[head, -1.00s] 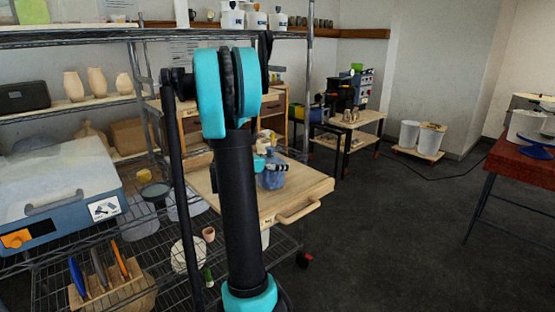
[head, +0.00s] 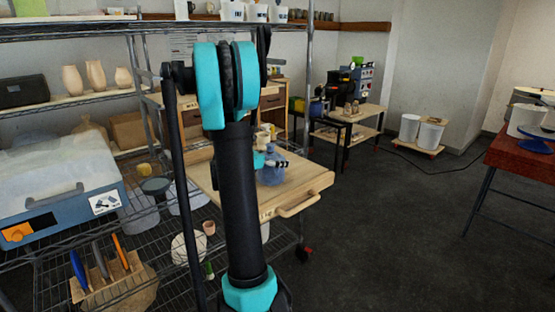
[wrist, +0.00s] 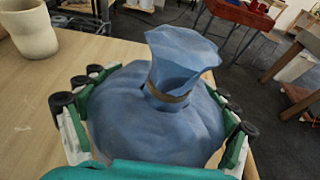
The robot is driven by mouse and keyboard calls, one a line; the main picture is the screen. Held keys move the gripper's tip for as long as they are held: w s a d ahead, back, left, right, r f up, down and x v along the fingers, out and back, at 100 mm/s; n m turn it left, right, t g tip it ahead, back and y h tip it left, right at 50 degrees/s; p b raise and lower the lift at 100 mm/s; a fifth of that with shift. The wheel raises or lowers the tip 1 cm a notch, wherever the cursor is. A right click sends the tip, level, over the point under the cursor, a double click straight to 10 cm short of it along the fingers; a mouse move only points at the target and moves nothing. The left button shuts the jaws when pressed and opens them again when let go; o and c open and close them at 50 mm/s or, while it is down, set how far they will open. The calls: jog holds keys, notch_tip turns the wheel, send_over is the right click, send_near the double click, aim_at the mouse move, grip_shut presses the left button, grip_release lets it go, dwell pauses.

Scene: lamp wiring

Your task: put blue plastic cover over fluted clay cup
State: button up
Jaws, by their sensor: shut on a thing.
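The blue plastic cover (wrist: 150,110) is a bulging, wrinkled piece with a band round its neck and a flared top. It fills the middle of the wrist view and also shows in the head view (head: 271,173), over the wooden worktop. My gripper (wrist: 160,108) has its green-edged fingers on both sides of the cover and is shut on it. A pale clay cup (wrist: 28,28) stands on the worktop at upper left in the wrist view, apart from the cover; I cannot tell whether it is fluted. What lies under the cover is hidden.
The wooden worktop (head: 300,185) has a handle at its front edge. Wire shelving (head: 150,245) stands at the left, with a small terracotta pot (head: 209,228). Bare worktop shows left of the cover in the wrist view. Open floor lies to the right.

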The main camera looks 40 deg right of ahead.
jog(key=shift+f, duration=0.15)
jog(key=o, duration=1)
notch_tip(320, 180, up, 10)
jog(key=shift+a, duration=0.1)
